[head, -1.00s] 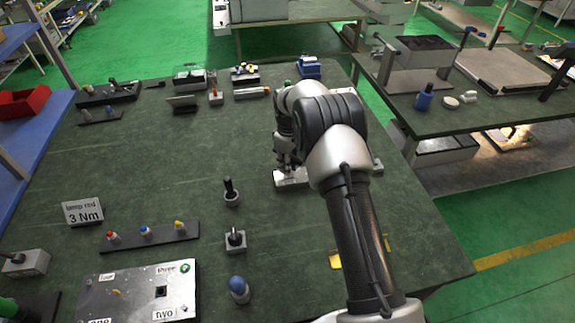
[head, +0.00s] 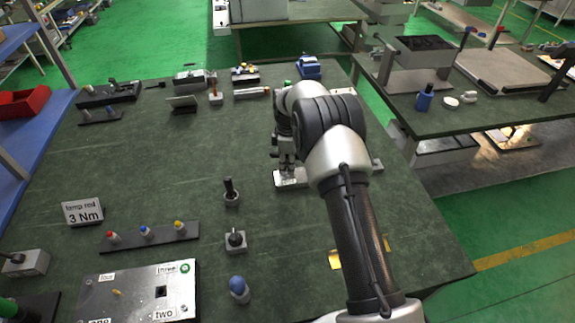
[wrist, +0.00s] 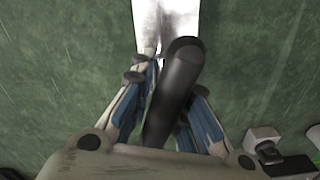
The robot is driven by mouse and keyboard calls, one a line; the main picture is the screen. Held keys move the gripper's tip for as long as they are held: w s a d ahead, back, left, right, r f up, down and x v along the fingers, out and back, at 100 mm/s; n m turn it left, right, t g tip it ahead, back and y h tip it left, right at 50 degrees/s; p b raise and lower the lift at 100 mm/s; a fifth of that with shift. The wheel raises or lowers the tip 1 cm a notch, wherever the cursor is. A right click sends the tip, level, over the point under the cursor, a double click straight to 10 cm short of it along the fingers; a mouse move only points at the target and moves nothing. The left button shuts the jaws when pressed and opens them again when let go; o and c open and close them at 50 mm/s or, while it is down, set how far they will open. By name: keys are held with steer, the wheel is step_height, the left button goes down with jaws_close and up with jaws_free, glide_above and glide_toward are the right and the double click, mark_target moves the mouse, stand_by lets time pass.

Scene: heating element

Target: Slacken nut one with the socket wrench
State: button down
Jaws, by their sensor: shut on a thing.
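My gripper (head: 284,163) is over a pale flat holder plate (head: 291,179) right of the middle of the workbench. In the wrist view, its blue-padded fingers (wrist: 166,80) are closed around a black handle (wrist: 182,72), which I take to be the socket wrench. The wrench's lower end is hidden, so I cannot tell whether it touches the pale plate (wrist: 165,12). The metal plate with labels (head: 135,291) lies at the lower left. Its "one" label (head: 99,320) is cut by the bottom edge. Nut one cannot be made out.
Two black-handled tools (head: 231,192) (head: 236,241) stand in small grey blocks. A blue-capped item (head: 239,289) stands beside the labelled plate. A dark strip (head: 150,236) holds coloured bits, and a "3 Nm" sign (head: 83,212) stands behind it. The bench centre (head: 185,160) is clear.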

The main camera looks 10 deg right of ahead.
steer(key=shift+r+p, duration=0.65)
steer(key=shift+r, duration=0.45)
steer(key=shift+r, duration=0.1)
steer(key=shift+r+p, duration=1.25)
steer(key=shift+r, duration=0.7)
steer(key=shift+f, duration=0.1)
